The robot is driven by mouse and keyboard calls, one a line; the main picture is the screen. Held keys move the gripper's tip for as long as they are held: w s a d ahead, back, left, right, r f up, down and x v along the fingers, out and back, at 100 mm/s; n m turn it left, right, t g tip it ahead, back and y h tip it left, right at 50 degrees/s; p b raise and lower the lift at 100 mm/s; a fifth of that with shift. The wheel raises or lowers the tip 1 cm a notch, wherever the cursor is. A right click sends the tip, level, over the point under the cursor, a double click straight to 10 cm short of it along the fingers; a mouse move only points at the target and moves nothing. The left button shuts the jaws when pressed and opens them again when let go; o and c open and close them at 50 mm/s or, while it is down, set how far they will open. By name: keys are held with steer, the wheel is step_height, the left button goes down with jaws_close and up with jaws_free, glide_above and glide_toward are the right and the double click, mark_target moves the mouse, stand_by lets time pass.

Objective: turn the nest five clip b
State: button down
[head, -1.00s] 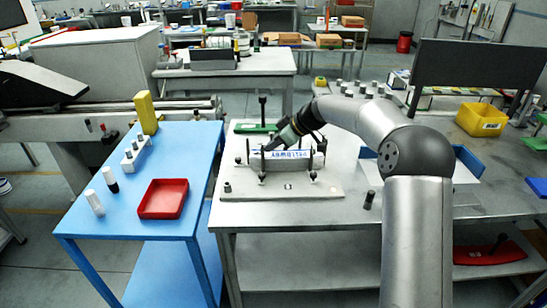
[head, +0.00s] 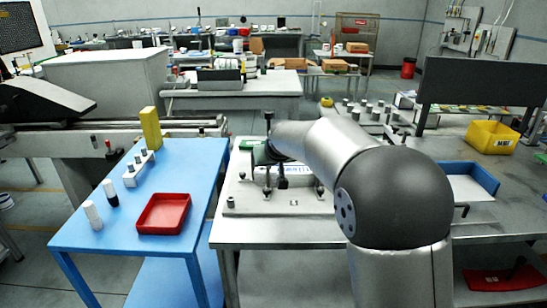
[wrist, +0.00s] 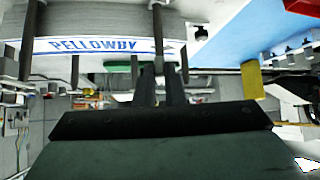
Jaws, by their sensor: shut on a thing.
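The nest, a label magazine with dark upright posts, stands on a pale base plate (head: 310,206) on the grey table. Its label stack (wrist: 95,46), white with blue print reading PELLOWBY, lies between the posts in the wrist view. My gripper (head: 283,183) points down at the front of the nest. In the wrist view its fingers (wrist: 160,75) are shut on a small dark clip (wrist: 158,62) beside a post at the stack's printed edge. The fingers hide most of this clip, and its letter and turn angle cannot be read. My arm covers part of the nest's right side.
A blue table (head: 140,210) at left holds a red tray (head: 163,214), a yellow block (head: 151,129) and small cylinders. A blue-sided tray (head: 470,180) and a yellow bin (head: 492,138) are at right.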

steer(key=shift+s+a+f+m+h, duration=0.15)
steer(key=shift+a+m+h, duration=0.35)
steer(key=shift+m+h, duration=0.5)
steer(key=shift+a+m+h, duration=0.1)
steer(key=shift+m+h, duration=0.4)
steer(key=shift+m, duration=0.4)
steer(key=c, duration=1.5)
jaws_free()
steer(key=b+v, duration=0.2)
steer(key=v, duration=1.5)
steer(key=shift+s+a+b, duration=0.1)
steer(key=shift+s+b, duration=0.2)
steer(key=shift+s, duration=0.05)
